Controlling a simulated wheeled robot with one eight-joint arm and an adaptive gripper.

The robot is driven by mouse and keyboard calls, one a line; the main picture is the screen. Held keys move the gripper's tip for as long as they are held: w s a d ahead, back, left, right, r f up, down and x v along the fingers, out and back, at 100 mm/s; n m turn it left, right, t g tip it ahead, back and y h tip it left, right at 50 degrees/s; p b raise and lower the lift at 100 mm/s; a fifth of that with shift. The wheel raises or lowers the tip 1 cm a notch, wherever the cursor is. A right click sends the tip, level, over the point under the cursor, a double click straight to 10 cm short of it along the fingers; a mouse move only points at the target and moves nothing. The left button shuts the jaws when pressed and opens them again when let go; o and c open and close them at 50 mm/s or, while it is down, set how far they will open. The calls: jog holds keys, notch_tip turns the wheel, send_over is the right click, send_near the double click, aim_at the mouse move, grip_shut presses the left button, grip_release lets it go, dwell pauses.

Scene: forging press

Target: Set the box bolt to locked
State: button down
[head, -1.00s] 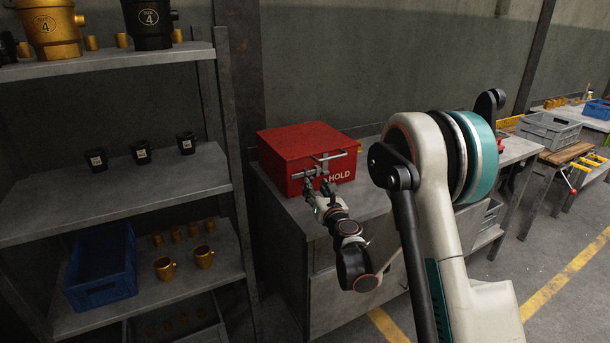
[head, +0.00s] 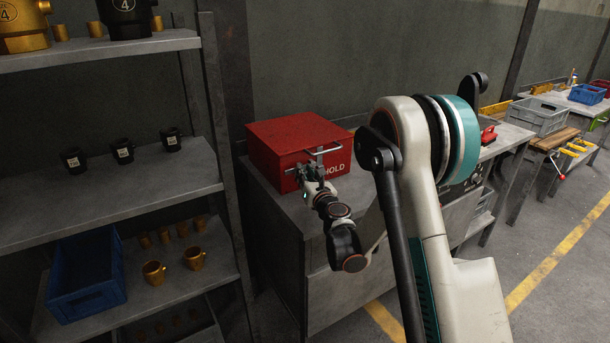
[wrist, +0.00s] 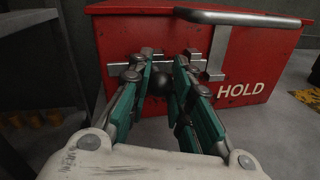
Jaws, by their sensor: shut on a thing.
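The red box (head: 300,140), marked HOLD, stands on a grey cabinet and also fills the top of the wrist view (wrist: 130,35). A grey metal bolt (wrist: 118,68) lies level across its front face, with brackets around it. A dark round bolt knob (wrist: 158,82) sticks out below it. My gripper (wrist: 160,85) reaches the box front, its two teal fingers closed around the knob from both sides. The fingers hide part of the bolt, so I cannot tell exactly how far it is slid.
A bent grey handle (wrist: 235,20) juts out from the box at upper right, close to my fingers. A shelf rack (head: 110,185) with cups and a blue crate (head: 88,275) stands to the left. Clear floor lies at right, with a yellow line.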

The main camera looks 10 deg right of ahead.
aim_at(314, 166)
jog(key=d, duration=0.1)
jog(key=w+d, duration=0.1)
jog(key=d, duration=0.1)
jog(key=shift+d+r, duration=0.15)
jog(key=shift+w+d, duration=0.15)
jog(key=shift+d, duration=0.15)
jog(key=c, duration=1.6)
grip_release()
jog(key=shift+o, duration=0.9)
jog(key=shift+w+d, duration=0.1)
jog(key=shift+d, duration=0.1)
jog(key=shift+a, duration=0.1)
jog(key=shift+a, duration=0.15)
jog(key=shift+s, duration=0.4)
jog(key=shift+s+d+f, duration=0.1)
jog(key=shift+s+d, duration=0.1)
jog(key=shift+s, duration=1)
jog(key=shift+s+d+f, duration=0.1)
jog(key=shift+s+d, duration=0.05)
jog(key=shift+s, duration=1.05)
jog(key=shift+s+d+f, duration=0.1)
jog(key=shift+s+d, duration=0.1)
jog(key=shift+s, duration=1)
